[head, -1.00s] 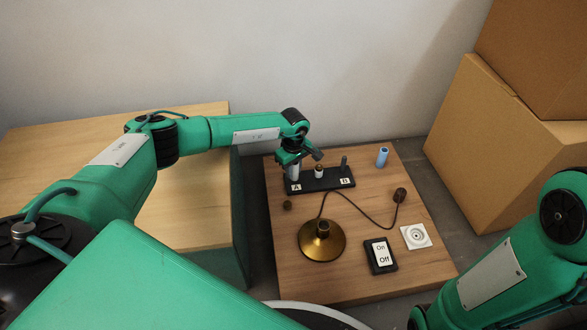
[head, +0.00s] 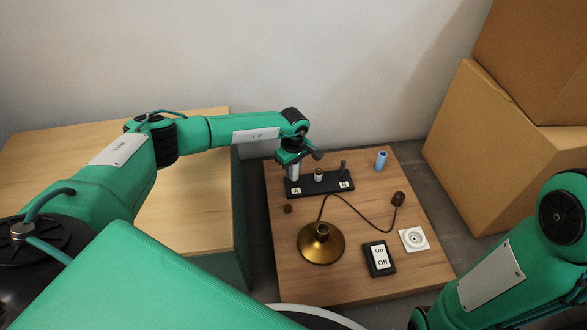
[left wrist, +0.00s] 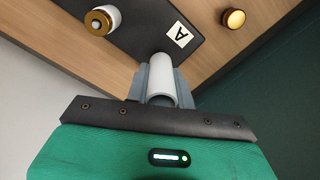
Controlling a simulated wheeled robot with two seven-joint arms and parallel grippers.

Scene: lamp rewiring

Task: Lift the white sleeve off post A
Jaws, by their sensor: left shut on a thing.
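The white sleeve (head: 293,174) stands upright at the A end of the black stand (head: 326,184), beside the A label (head: 296,190). My left gripper (head: 291,162) comes down over it from above and is shut on its upper part. In the left wrist view, the sleeve (left wrist: 163,72) sits between the two grey fingers of my left gripper (left wrist: 162,88), and its open near end shows. Post A is hidden, so I cannot tell how far the sleeve sits over it. My right arm shows at the right, but its gripper is out of view.
A white piece with a brass ring (head: 318,174) stands mid-stand, with a dark post (head: 343,168) by B.

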